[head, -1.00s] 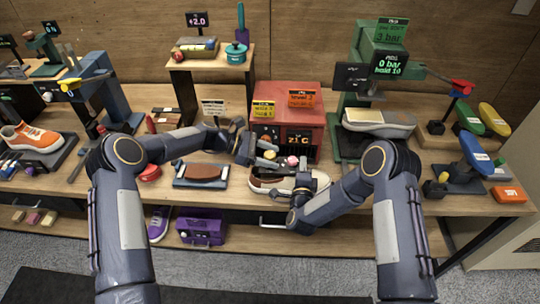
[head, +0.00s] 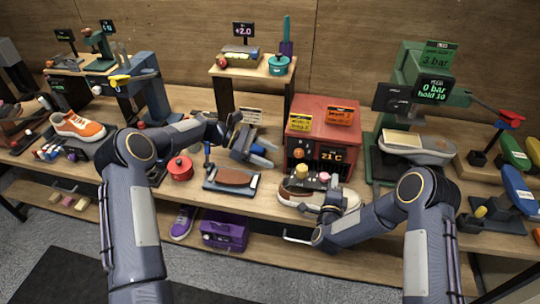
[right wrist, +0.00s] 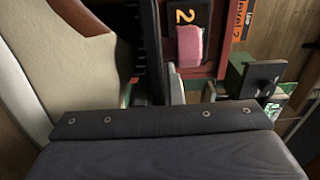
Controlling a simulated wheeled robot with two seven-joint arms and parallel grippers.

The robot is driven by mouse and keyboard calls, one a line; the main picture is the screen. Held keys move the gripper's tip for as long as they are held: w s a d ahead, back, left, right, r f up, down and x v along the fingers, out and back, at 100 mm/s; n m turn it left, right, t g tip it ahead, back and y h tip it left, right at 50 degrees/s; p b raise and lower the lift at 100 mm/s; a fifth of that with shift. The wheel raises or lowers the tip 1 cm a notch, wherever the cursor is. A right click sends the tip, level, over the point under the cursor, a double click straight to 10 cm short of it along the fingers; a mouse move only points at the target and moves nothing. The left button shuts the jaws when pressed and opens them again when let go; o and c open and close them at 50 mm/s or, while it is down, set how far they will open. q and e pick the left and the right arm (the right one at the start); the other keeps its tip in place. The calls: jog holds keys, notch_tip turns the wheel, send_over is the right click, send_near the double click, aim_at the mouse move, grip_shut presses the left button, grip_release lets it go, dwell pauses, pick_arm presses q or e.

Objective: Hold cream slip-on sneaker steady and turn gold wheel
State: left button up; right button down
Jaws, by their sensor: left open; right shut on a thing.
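The cream slip-on sneaker (head: 298,193) lies in front of the red box (head: 322,130). My right gripper (head: 328,197) is shut on it at its right end. In the right wrist view the sneaker's cream and brown side (right wrist: 75,60) fills the left, against the dark finger. A gold round knob (head: 302,171), possibly the gold wheel, shows low at the red box's front, just above the sneaker. My left gripper (head: 264,153) is open and empty, left of the red box and apart from the knob.
A pink knob (head: 325,177) is beside the gold one and also shows in the right wrist view (right wrist: 190,45). A brown piece on a tray (head: 232,181) and a red pot (head: 180,168) stand left. A green press (head: 415,85) with another shoe (head: 420,148) stands right.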

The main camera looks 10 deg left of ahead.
jog(key=c, duration=1.5)
grip_release()
jog(key=shift+s, duration=0.1)
jog(key=shift+f, duration=0.15)
jog(key=shift+s+a+r, duration=0.1)
jog(key=shift+s+r, duration=0.05)
jog(key=shift+s, duration=2.8)
jog(key=shift+s+a+r, duration=0.1)
jog(key=shift+s, duration=2.85)
